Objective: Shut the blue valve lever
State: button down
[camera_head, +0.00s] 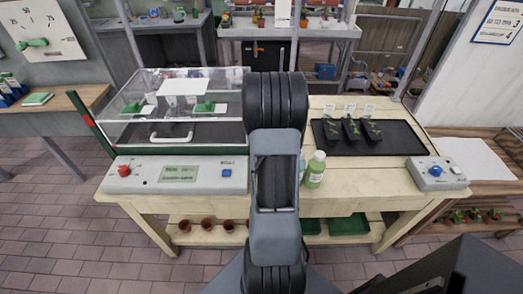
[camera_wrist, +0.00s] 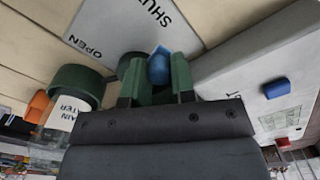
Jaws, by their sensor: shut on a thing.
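In the wrist view, the blue valve lever (camera_wrist: 158,67) sits between the two green fingers of my gripper (camera_wrist: 156,72). The fingers are shut on it. Most of the lever is hidden by the fingers, and I cannot tell its exact angle. Beyond it is a grey plate (camera_wrist: 112,27) with "SHUT" at the upper right and "OPEN" at the left. A dark green round part shows behind the lever, partly covered. In the head view my own arm blocks the middle of the bench, so the lever and gripper do not show there.
A grey control panel (camera_head: 145,178) with red and blue buttons lies on the wooden bench (camera_head: 90,188), left of my arm. A green bottle (camera_head: 315,170) stands just right of it. A black tray (camera_head: 405,137) holds seedlings. In the wrist view, a dark green cylinder (camera_wrist: 78,82) is close at left.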

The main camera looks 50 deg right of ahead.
jog(key=shift+r, duration=0.1)
jog(key=c, duration=1)
grip_release()
notch_tip(320, 180, up, 14)
jog(key=shift+f, duration=0.15)
